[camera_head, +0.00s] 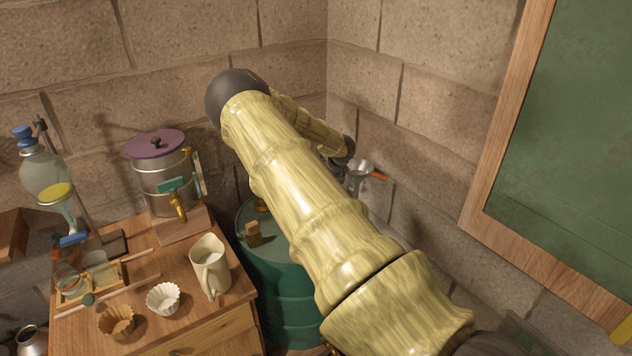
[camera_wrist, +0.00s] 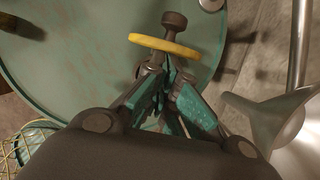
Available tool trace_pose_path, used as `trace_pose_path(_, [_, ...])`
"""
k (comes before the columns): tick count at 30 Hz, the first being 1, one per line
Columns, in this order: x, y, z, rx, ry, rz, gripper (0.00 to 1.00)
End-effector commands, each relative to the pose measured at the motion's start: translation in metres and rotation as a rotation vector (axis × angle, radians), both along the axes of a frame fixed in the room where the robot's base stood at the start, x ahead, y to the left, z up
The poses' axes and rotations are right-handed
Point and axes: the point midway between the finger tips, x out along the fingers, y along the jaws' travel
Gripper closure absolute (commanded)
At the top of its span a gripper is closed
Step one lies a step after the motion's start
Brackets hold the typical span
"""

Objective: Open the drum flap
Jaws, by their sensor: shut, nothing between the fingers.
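The green drum (camera_head: 285,312) stands in the corner beside the wooden cabinet, with my arm across much of it. Its round, worn green top (camera_wrist: 75,65) fills the upper left of the wrist view.
A cork-like block (camera_head: 252,234) sits on the drum top. A grey funnel (camera_wrist: 272,118) is close at my gripper's right. The cabinet top (camera_head: 190,325) at left holds a jug (camera_head: 209,268), fluted cups and glassware. Stone walls and a green board (camera_head: 570,150) enclose the corner.

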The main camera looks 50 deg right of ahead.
Motion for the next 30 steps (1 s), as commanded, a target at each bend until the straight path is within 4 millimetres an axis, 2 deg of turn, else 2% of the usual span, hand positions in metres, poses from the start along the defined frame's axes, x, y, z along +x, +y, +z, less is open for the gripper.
trace_pose_path(9, [0.002, -0.016, 0.005, -0.001, -0.002, -0.016, 1.00])
trace_pose_path(30, [0.006, -0.019, 0.006, 0.000, -0.003, -0.020, 1.00])
